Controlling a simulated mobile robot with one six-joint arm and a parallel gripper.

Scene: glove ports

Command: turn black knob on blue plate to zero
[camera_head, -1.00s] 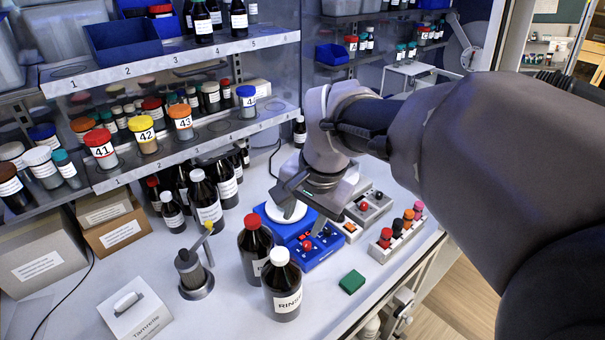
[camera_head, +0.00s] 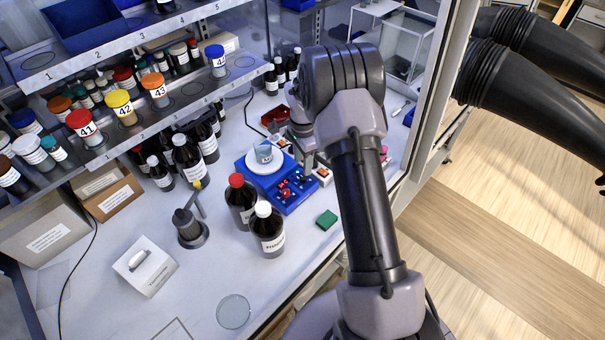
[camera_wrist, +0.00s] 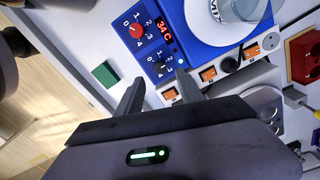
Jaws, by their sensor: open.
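The blue plate (camera_head: 270,190) stands on the bench with a white round top and a beaker (camera_head: 264,154) on it. In the wrist view its blue front panel (camera_wrist: 185,42) shows a red knob (camera_wrist: 137,31), a red "34 C" display and a dark knob (camera_wrist: 163,54) beside printed numbers. The dark knob's pointing direction is too small to read. My gripper (camera_wrist: 158,88) is open and empty, its fingers apart just short of the panel's dark-knob end. In the head view my arm mostly hides the gripper.
Two brown bottles (camera_head: 268,232) stand in front of the plate. A green block (camera_head: 326,219) lies right of them. A small unit with orange switches (camera_wrist: 208,74) adjoins the plate. A shelf of jars (camera_head: 126,105) is at left. Black gloves (camera_head: 530,85) hang at right.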

